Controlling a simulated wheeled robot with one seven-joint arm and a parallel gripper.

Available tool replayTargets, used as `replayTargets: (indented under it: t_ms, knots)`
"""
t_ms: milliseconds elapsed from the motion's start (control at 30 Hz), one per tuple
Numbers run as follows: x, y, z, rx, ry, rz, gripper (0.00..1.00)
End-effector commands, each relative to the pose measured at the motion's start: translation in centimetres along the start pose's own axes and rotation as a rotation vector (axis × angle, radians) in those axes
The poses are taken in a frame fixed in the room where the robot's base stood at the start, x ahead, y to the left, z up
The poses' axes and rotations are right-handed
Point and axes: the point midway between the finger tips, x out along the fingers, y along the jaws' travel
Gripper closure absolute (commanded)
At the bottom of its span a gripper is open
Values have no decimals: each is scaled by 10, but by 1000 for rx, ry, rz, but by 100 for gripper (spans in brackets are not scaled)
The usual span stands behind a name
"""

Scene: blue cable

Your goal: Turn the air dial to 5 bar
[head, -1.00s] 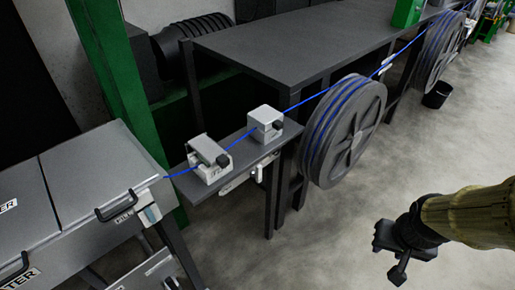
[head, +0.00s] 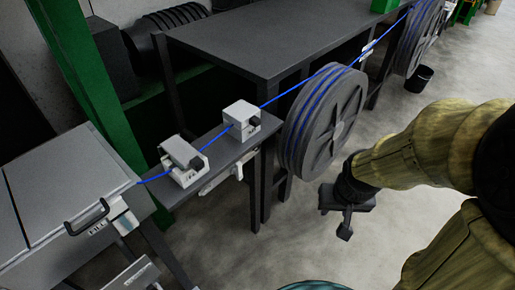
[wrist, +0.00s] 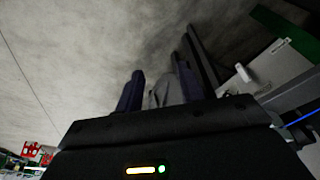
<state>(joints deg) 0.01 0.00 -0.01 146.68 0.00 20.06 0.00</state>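A small white knob (head: 238,172) sticks out from a pale panel (head: 216,180) on the front edge of the low shelf; it looks like the air dial, but no scale or number can be read. In the wrist view a similar white knob (wrist: 243,73) shows at the right, on a pale plate. My gripper (head: 345,228) is in the air right of the shelf, in front of the large cable reel, apart from the knob. In the wrist view its two dark fingers (wrist: 160,88) stand apart, with a grey shape behind the gap and nothing clearly held.
The low shelf (head: 205,158) carries two white clamp boxes (head: 184,160) (head: 241,115) with the blue cable (head: 285,92) running through. The large grey reel (head: 325,120) stands close behind my gripper. Dark table legs stand beside the shelf. The concrete floor at the right is open.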

Motion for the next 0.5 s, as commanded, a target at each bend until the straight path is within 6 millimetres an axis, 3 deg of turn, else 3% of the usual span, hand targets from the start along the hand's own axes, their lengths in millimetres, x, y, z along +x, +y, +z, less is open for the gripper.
replayTargets:
  t_ms: [100,267,500]
  knots:
    - [5,1,-3,-20,14,3,43]
    - [36,6,-30,-180,113,30,43]
    - [106,20,-115,-708,425,179,43]
